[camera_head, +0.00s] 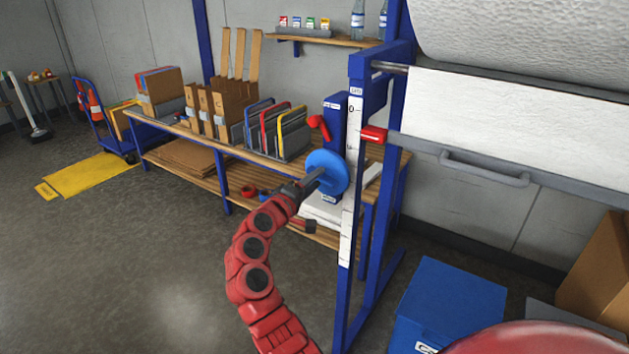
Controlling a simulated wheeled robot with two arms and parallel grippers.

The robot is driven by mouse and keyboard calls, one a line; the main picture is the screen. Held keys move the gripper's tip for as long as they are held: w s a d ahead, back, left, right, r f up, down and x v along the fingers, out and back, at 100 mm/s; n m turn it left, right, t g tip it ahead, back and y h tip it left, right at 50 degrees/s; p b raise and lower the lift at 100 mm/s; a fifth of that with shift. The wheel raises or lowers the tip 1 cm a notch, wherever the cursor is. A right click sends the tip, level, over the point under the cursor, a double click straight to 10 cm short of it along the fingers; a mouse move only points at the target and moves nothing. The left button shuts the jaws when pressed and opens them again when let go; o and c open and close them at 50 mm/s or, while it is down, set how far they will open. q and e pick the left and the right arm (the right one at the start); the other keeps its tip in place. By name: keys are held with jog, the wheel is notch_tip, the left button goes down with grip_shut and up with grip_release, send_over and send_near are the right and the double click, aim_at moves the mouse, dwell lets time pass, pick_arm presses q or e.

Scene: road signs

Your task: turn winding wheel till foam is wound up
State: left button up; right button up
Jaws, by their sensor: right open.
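The winding wheel is a blue disc (333,168) on the side of the blue frame (361,200), with a red handle (319,127) standing up above it. A white foam roll (530,35) is at the top right, and a white foam sheet (500,125) hangs below it down to a grey bar with a handle (486,171). My right gripper (314,177) is at the wheel's near face, below the red handle, and is open. It covers part of the disc; whether it touches the disc I cannot tell. My left gripper is not in view.
A wooden workbench (215,142) with folders and cardboard stands behind the wheel. A blue box (452,298) and a cardboard box (598,265) are on the floor at the right. A blue trolley (100,125) and yellow mat (92,174) are at the left. The grey floor left of my arm is clear.

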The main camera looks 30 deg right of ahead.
jog(key=shift+c, duration=0.3)
grip_shut()
jog(key=m+b, duration=0.5)
jog(key=b, duration=0.3)
jog(key=m+b, duration=0.5)
jog(key=b, duration=0.4)
jog(key=shift+s+f+m, duration=0.15)
jog(key=shift+f+m, duration=0.05)
jog(key=shift+m, duration=0.2)
jog(key=shift+r+m+b, duration=0.1)
jog(key=shift+m+b, duration=0.8)
jog(key=shift+b, duration=0.1)
jog(key=shift+r+m+b, duration=0.1)
jog(key=shift+m+b, duration=0.25)
jog(key=shift+m, duration=0.05)
